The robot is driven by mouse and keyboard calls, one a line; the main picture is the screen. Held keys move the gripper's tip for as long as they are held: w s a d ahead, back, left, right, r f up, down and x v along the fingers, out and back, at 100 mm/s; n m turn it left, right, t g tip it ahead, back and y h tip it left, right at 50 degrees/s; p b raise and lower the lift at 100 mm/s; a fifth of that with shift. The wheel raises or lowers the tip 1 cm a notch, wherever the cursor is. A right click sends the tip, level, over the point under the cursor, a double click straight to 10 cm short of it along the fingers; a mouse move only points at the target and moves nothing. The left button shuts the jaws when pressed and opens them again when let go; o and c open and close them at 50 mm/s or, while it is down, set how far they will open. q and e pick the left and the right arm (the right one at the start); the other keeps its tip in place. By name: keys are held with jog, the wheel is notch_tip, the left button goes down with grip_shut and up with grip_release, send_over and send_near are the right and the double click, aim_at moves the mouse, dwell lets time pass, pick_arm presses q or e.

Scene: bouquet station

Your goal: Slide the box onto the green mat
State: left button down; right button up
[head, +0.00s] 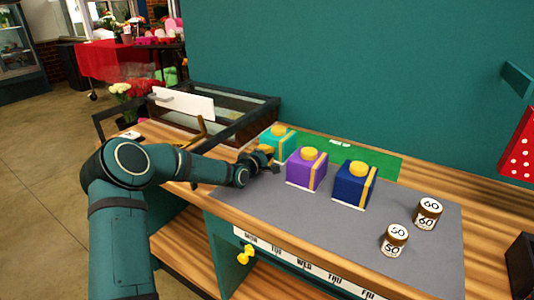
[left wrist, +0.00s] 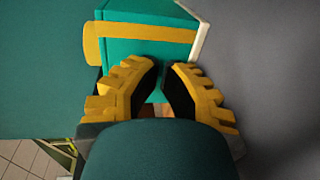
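A teal box (head: 279,146) with a yellow ribbon and knob stands upright at the left end of the row. A purple box (head: 306,172) and a navy box (head: 353,187) stand to its right, near the front edge of the green mat (head: 385,163). I cannot tell how far the teal box overlaps the mat. My left gripper (head: 269,160) is low at the near left side of the teal box. In the left wrist view, its fingers (left wrist: 167,68) are a narrow gap apart, with nothing between them, against or just short of the teal box (left wrist: 145,50). My right gripper is out of view.
A grey mat (head: 300,225) covers the front of the wooden counter. A black-framed case (head: 230,115) is at the back left. The teal wall (head: 400,80) rises behind the green mat.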

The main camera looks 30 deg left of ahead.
pick_arm(q)
jog(key=shift+w+d, duration=0.1)
jog(key=shift+w, duration=0.7)
jog(key=shift+w, duration=0.15)
jog(key=shift+w+d, duration=0.15)
jog(key=shift+w, duration=1.7)
jog(key=shift+w, duration=0.15)
jog(key=shift+w+d, duration=0.15)
jog(key=shift+w, duration=1.7)
jog(key=shift+w+d, duration=0.15)
jog(key=shift+w, duration=1.35)
jog(key=shift+s+r+p, duration=0.2)
jog(key=shift+s+r, duration=0.05)
jog(key=shift+s, duration=0.25)
jog(key=shift+s+r+p, duration=0.2)
jog(key=shift+s, duration=0.25)
jog(key=shift+s+a+r, duration=0.1)
jog(key=shift+s+r, duration=0.1)
jog(key=shift+s, duration=0.5)
jog(key=shift+s+a+r, duration=0.1)
jog(key=shift+s+r, duration=0.1)
jog(key=shift+s, duration=0.45)
jog(key=shift+s+a+r, duration=0.1)
jog(key=shift+s+r, duration=0.1)
jog(key=shift+s, duration=0.5)
